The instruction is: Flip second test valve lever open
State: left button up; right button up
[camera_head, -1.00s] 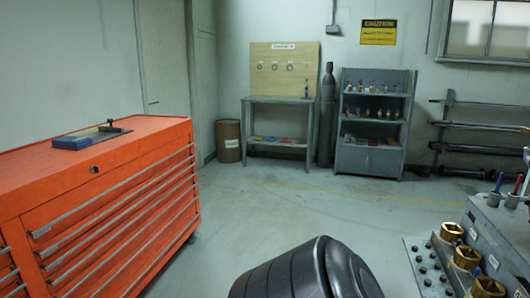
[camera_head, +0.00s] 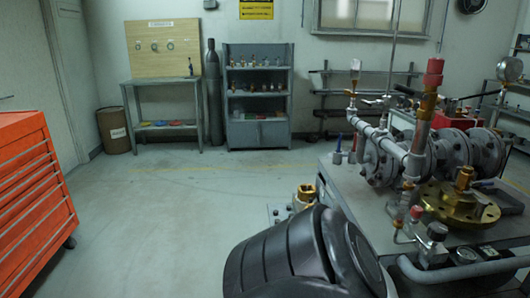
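A grey bench (camera_head: 360,190) on the right carries a pipe assembly with grey flanged valve bodies (camera_head: 385,160). A small blue lever (camera_head: 339,142) stands upright at the bench's left edge, with a thin red piece close beside it. Which one is the second test valve lever I cannot tell, nor whether it is open or shut. Neither gripper is in view. A dark rounded part of my own arm fills the bottom middle and hides the bench's front left corner.
An orange tool cabinet (camera_head: 30,190) stands at the left edge. A workbench (camera_head: 160,84), a barrel (camera_head: 114,130), a gas cylinder (camera_head: 213,95) and a grey shelf (camera_head: 258,133) line the back wall. The floor in the middle is clear.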

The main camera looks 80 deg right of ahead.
aim_at(472, 184)
jog(key=z, duration=4.05)
jog(key=i, duration=0.5)
jog(key=u, duration=0.1)
jog(key=k, duration=0.45)
jog(key=z, duration=0.85)
jog(key=i, duration=1.05)
jog(key=u, duration=0.05)
